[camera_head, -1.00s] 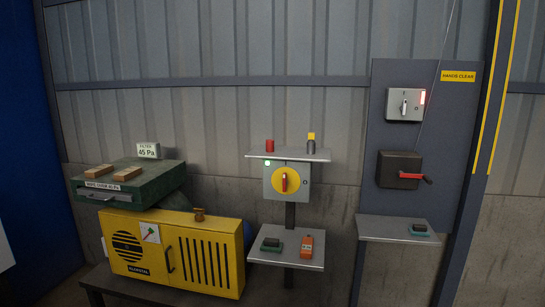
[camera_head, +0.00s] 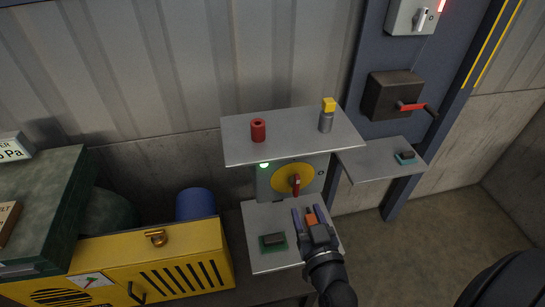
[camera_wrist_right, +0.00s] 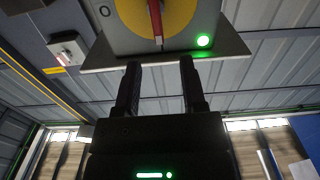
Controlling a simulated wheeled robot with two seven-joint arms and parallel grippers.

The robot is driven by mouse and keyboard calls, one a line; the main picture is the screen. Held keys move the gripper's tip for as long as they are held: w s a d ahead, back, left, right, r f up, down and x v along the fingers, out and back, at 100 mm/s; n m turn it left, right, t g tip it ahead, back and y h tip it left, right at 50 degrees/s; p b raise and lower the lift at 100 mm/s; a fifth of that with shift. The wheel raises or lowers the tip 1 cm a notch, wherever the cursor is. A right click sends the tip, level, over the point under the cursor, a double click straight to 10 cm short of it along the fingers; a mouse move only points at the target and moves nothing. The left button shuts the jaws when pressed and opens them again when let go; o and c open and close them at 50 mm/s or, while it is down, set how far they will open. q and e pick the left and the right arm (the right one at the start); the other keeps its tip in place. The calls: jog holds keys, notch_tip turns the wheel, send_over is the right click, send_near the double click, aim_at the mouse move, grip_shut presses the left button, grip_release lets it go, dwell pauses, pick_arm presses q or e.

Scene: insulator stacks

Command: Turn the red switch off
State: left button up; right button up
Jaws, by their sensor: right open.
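The red switch (camera_head: 296,184) is a red handle on a yellow disc (camera_head: 283,178), on a grey box under the upper grey shelf. It also shows at the top of the right wrist view (camera_wrist_right: 156,20), where the handle lies along the vertical and a green lamp (camera_wrist_right: 203,41) glows beside the disc. My right gripper (camera_head: 308,214) is open and empty, below and in front of the switch, over the lower shelf. In the right wrist view its two fingers (camera_wrist_right: 161,80) point toward the disc, apart from the handle. My left gripper is not in view.
The upper shelf (camera_head: 285,128) overhangs the switch and carries a red cylinder (camera_head: 258,130) and a grey-yellow piece (camera_head: 327,115). The lower shelf (camera_head: 262,217) holds a green block (camera_head: 273,242) and an orange item partly behind my gripper. A red-handled box (camera_head: 392,95) hangs at right.

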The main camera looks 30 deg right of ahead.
aim_at(298, 185)
jog(key=x, duration=0.9)
jog(key=shift+d+b, duration=0.1)
jog(key=shift+b, duration=0.25)
grip_shut()
